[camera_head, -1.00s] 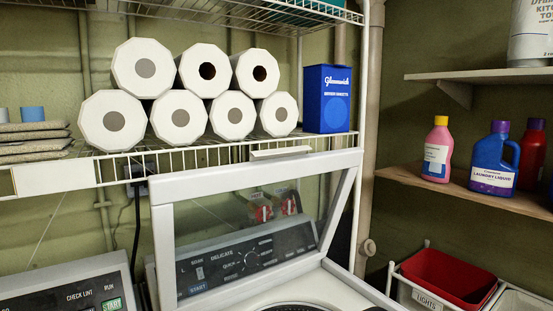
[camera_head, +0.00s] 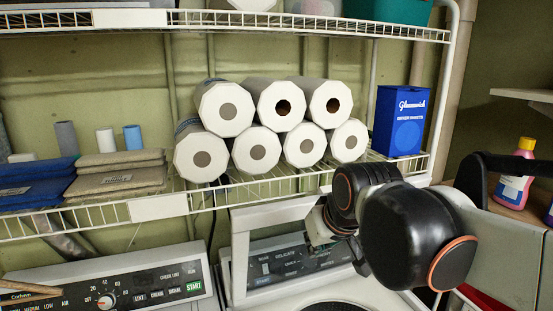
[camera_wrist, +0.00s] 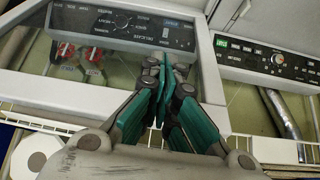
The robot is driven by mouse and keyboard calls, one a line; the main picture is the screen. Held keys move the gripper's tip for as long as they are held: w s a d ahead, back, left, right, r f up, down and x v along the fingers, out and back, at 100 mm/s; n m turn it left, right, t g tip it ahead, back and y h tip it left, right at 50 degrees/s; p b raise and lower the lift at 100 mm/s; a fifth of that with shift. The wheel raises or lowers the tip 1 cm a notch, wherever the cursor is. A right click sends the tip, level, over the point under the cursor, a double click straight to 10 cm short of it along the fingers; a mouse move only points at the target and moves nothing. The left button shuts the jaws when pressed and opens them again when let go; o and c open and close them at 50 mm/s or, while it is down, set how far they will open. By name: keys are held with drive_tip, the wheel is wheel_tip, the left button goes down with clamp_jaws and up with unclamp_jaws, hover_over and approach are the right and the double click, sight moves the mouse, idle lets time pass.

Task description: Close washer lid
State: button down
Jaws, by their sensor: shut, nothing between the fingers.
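The washer lid (camera_head: 240,250) stands raised, a white frame around a clear pane, below the wire shelf. The washer's control panel (camera_head: 290,262) shows through the pane. The white washer top (camera_head: 285,299) and part of its dark round opening (camera_head: 335,306) show at the bottom edge. My arm reaches in from the right and hides the lid's right part. In the wrist view, my gripper (camera_wrist: 167,64) has its green-sided fingers together and empty, in front of the lid's pane. The lid's frame (camera_wrist: 212,78) runs beside the fingers; I cannot tell whether they touch it.
A wire shelf (camera_head: 158,208) above the lid carries paper rolls (camera_head: 257,152), a blue box (camera_head: 401,122) and folded cloths (camera_head: 115,172). A second machine's panel (camera_head: 110,290) stands at left. A side shelf with a pink bottle (camera_head: 512,185) is at right, beside my arm.

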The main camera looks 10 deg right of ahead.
drive_tip(key=w+a+r+p, duration=0.2)
drive_tip(key=w+r+p, duration=0.25)
drive_tip(key=r, duration=0.25)
drive_tip(key=w+a+r+p, duration=0.2)
drive_tip(key=w+r+p, duration=0.25)
drive_tip(key=r, duration=0.25)
drive_tip(key=shift+n, duration=0.4)
drive_tip(key=shift+p+x, duration=0.55)
drive_tip(key=shift+x, duration=4.25)
drive_tip(key=shift+s+f, duration=0.15)
